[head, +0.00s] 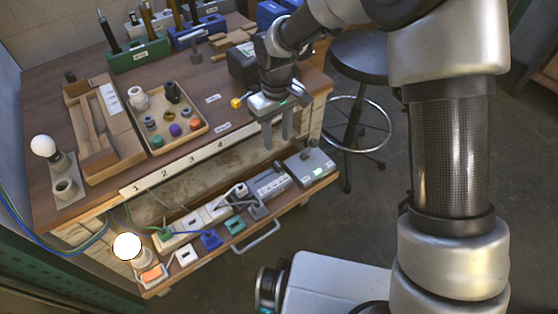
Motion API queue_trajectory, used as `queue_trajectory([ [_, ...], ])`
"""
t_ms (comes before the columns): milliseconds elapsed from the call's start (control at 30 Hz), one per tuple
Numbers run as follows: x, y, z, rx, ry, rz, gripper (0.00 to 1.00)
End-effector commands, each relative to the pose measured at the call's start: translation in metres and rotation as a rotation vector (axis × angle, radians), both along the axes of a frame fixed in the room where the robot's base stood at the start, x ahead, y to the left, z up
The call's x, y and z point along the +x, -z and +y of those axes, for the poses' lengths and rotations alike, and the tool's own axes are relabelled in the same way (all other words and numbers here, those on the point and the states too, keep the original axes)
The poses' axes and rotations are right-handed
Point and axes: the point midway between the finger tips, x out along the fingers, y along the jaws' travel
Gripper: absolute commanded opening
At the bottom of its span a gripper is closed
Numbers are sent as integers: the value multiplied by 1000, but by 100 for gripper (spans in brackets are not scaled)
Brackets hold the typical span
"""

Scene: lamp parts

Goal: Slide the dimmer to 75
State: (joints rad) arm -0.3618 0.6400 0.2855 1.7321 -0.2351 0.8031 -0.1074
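My gripper (277,142) hangs over the front edge of the workbench, fingers pointing down. Its two fingers are apart, with nothing seen between them. Below it, in the pulled-out drawer, a grey box with a long light strip (268,184) lies at an angle; it may be the dimmer. To its right is a grey box with a small lit green display (317,171) and a dark knob on top. No slider position or reading can be made out. The gripper is above both and touches neither.
The drawer (160,290) also holds white, blue and green connector blocks, an orange block and a lit bulb (127,246). The bench top (215,85) carries a tray of knobs, wooden parts, tool racks and an unlit bulb. A black stool (358,55) stands at the right.

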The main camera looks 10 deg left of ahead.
Motion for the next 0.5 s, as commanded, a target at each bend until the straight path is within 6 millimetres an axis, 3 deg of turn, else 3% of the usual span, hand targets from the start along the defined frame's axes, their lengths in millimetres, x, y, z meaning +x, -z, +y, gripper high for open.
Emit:
queue_trajectory([
  [33,-1,15,0,-2,-1,3,36],
  [200,-1,53,-1,-2,1,3,36],
  [500,0,102,0,-1,0,1,36],
])
